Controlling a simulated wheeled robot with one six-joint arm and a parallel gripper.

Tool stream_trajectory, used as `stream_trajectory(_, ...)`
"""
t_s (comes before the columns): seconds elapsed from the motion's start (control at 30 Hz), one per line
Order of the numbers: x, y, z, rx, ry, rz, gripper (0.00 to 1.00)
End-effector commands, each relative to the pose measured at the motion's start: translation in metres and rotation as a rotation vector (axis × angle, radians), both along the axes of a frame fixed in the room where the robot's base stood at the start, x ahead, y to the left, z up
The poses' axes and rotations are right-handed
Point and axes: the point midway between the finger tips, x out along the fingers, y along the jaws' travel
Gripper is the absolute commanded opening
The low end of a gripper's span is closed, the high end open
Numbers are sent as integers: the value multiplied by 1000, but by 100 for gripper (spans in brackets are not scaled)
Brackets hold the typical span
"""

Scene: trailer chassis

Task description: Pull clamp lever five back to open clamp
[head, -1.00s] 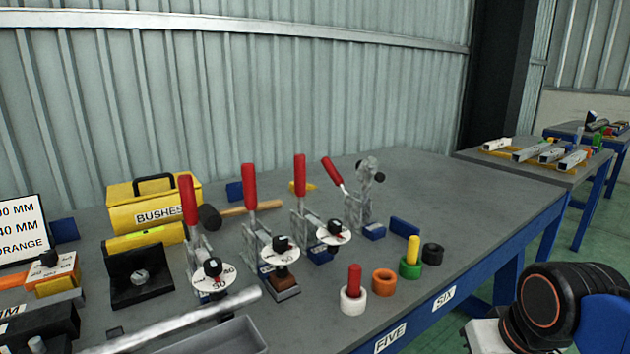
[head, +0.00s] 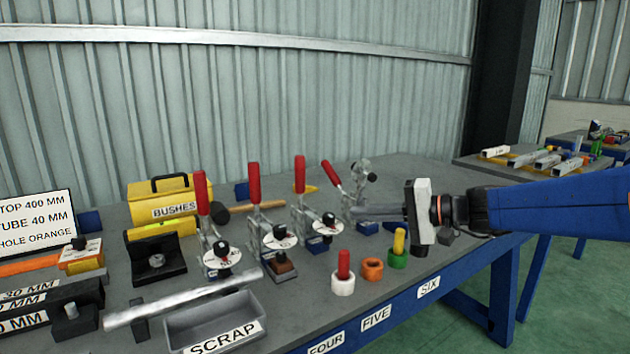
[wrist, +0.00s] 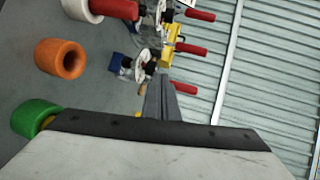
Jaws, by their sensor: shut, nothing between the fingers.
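Several toggle clamps with red levers stand in a row on the grey bench. Three levers stand upright: the left one (head: 202,192), the second (head: 254,184) and the third (head: 300,175). The far right lever (head: 332,174) leans to the left, and its clamp's metal arm (head: 360,177) is raised. I cannot tell which clamp is number five. My gripper (head: 358,212) is shut and empty, pointing left, and overlaps the base of the far right clamp. In the wrist view its fingers (wrist: 162,85) point towards the clamps, with red levers (wrist: 190,49) beyond.
White (head: 343,286), orange (head: 372,269) and green (head: 398,258) rings stand near the front edge, below my gripper. A scrap tray (head: 215,318), yellow bushes box (head: 165,205) and mallet (head: 245,209) lie left. FIVE and SIX labels mark the bench front.

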Motion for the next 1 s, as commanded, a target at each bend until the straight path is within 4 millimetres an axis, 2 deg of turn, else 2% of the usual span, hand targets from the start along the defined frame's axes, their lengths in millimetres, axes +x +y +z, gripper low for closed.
stream_trajectory(0.03,19,-2,9,54,-7,-19,0)
stream_trajectory(0.1,39,-5,20,117,-22,-45,0)
stream_trajectory(0.2,59,-10,32,182,-38,-73,0)
stream_trajectory(0.33,70,-12,39,218,-50,-89,0)
stream_trajectory(0.47,75,-6,40,222,-50,-90,0)
stream_trajectory(0.67,86,17,39,222,-49,-88,0)
stream_trajectory(1.0,114,67,39,221,-48,-87,0)
